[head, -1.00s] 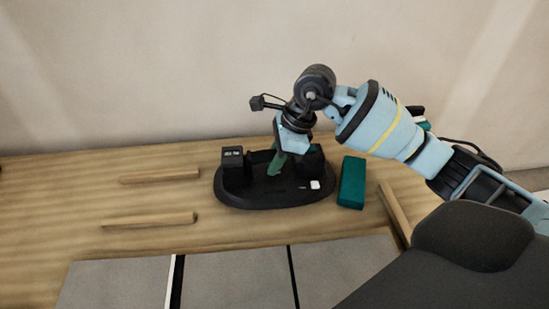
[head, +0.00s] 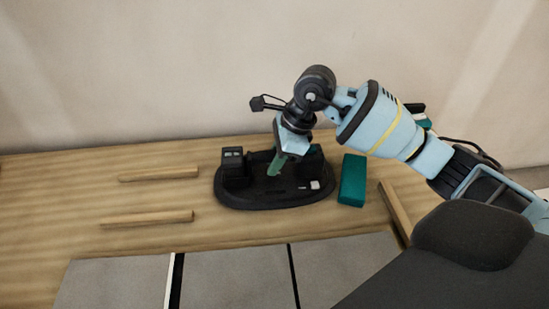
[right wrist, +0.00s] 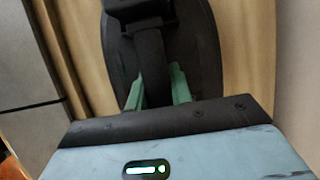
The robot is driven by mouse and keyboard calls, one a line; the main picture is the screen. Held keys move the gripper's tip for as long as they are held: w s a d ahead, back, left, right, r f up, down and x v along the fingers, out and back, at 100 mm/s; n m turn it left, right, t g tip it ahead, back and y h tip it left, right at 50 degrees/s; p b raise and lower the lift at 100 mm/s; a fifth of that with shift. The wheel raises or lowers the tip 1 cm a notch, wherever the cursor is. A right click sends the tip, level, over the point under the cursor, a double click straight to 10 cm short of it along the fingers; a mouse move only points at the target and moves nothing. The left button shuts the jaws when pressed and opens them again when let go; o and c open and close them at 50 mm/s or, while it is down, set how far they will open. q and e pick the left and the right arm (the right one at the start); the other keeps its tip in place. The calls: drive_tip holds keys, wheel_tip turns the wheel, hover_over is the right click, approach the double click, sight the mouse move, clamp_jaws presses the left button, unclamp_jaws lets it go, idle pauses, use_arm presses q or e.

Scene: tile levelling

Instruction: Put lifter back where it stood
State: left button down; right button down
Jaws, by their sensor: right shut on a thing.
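The lifter (head: 240,190) is a black device with a wide oval base, two upright blocks and a handle bar between them. It is upright over the wooden table behind the grey tiles and looks to be resting on the wood. My right gripper (head: 278,165) reaches down to its handle from above. In the right wrist view, the green fingers (right wrist: 157,88) are shut on the black handle bar (right wrist: 152,60), one on each side. The gripper hides part of the handle and the right upright. My left gripper is not in view.
A teal block (head: 352,181) stands close to the right of the lifter. Wooden strips lie at left (head: 150,219), (head: 160,174) and at right (head: 394,212). Grey tiles (head: 235,285) with dark gaps lie in front. A plain wall (head: 130,70) rises behind the table.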

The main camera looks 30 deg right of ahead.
drive_tip(key=shift+r, duration=0.1)
drive_tip(key=c, duration=1.2)
unclamp_jaws()
drive_tip(key=shift+o, duration=0.2)
drive_tip(key=v, duration=0.7)
drive_tip(key=shift+d+r, duration=0.1)
drive_tip(key=shift+r, duration=0.3)
drive_tip(key=shift+s+f, duration=0.1)
drive_tip(key=shift+s, duration=0.05)
